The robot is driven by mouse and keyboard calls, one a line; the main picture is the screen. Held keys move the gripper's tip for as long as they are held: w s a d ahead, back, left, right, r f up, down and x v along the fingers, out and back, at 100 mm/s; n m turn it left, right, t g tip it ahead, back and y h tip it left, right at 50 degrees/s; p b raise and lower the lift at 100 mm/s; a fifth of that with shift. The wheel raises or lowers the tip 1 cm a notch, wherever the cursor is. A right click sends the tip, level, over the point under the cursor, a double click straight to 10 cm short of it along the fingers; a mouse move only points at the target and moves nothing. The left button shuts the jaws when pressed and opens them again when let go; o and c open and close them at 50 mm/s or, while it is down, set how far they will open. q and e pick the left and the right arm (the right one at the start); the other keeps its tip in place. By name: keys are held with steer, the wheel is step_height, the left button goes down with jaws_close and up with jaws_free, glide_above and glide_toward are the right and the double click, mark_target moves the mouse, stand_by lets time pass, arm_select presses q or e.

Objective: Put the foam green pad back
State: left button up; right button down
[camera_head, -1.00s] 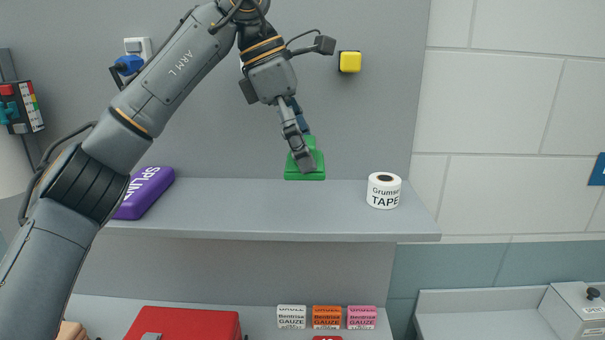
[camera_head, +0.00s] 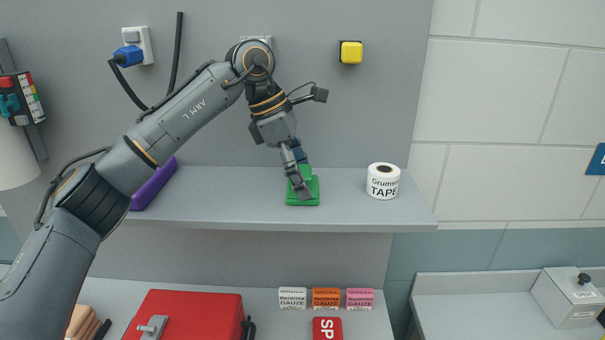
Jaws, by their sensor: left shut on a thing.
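The green foam pad (camera_head: 303,197) is at the upper grey shelf (camera_head: 240,200), left of the tape roll. My left gripper (camera_head: 302,187) reaches down from above and is shut on the pad, with its fingers covering part of it. The pad looks low over the shelf top; I cannot tell whether it touches the surface. My right gripper is not in view.
A white tape roll (camera_head: 383,181) stands right of the pad, and a purple item (camera_head: 153,186) lies at the left behind my arm. Below are a red case (camera_head: 190,312) and gauze boxes (camera_head: 326,299). A yellow button (camera_head: 351,52) is on the wall.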

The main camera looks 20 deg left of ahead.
arm_select(q)
steer(key=shift+f, duration=0.1)
steer(key=o, duration=0.6)
steer(key=shift+d, duration=0.1)
steer(key=o, duration=0.4)
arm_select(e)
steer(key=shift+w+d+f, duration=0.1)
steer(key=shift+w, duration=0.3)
arm_select(q)
steer(key=shift+r, duration=0.45)
steer(key=b+v, duration=0.1)
steer(key=v, duration=1)
steer(key=shift+r+b, duration=0.2)
steer(key=shift+b, duration=0.2)
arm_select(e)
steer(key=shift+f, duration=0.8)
